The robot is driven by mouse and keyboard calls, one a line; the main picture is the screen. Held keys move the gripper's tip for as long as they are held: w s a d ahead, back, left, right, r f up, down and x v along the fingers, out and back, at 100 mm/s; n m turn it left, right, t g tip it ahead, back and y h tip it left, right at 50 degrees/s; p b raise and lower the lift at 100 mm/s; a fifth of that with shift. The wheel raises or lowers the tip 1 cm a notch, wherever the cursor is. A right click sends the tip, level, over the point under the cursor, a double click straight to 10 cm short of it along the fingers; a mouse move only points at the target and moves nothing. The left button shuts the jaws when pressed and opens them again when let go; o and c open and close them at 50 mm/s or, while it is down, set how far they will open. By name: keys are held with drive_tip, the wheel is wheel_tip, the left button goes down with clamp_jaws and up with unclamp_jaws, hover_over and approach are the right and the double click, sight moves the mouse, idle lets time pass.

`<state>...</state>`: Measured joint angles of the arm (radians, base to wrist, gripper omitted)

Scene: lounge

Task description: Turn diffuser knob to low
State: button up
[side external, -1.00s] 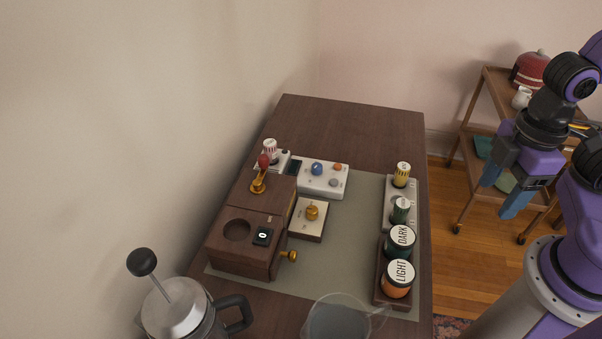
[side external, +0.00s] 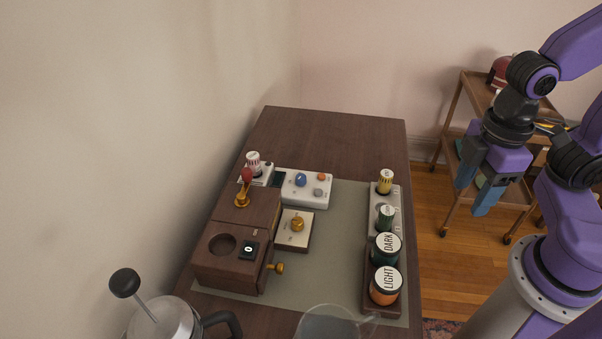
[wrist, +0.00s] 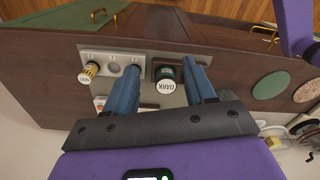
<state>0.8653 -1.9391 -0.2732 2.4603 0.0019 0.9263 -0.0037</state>
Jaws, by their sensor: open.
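A white control box (side external: 296,201) with a blue knob (side external: 301,180), a grey knob (side external: 318,192) and an orange button (side external: 321,177) lies on the grey-green mat. In front of it, a small wooden block (side external: 293,237) has a cream top and a brass knob (side external: 297,224). I cannot tell which knob is the diffuser's; markings are too small to read. My gripper (side external: 476,190) is open and empty, right of the table and apart from the knobs. In the wrist view my open fingers (wrist: 164,88) frame the canister labelled DARK (wrist: 167,84), which lies beyond them.
A wooden grinder-like box (side external: 233,262), a French press (side external: 165,321) and a glass jug (side external: 329,325) stand at left and front. The LIGHT canister (side external: 386,281) and a yellow jar (side external: 386,183) line the table's right edge. The table's far end is clear.

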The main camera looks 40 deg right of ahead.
drive_tip(key=w+a+r+m, duration=0.1)
drive_tip(key=w+a, duration=0.3)
drive_tip(key=w, duration=0.4)
drive_tip(key=w+a+r+m, duration=0.2)
drive_tip(key=w+a, duration=0.3)
drive_tip(key=w, duration=0.2)
drive_tip(key=m, duration=0.3)
hover_over(301, 176)
wheel_tip(301, 176, down, 18)
clamp_jaws()
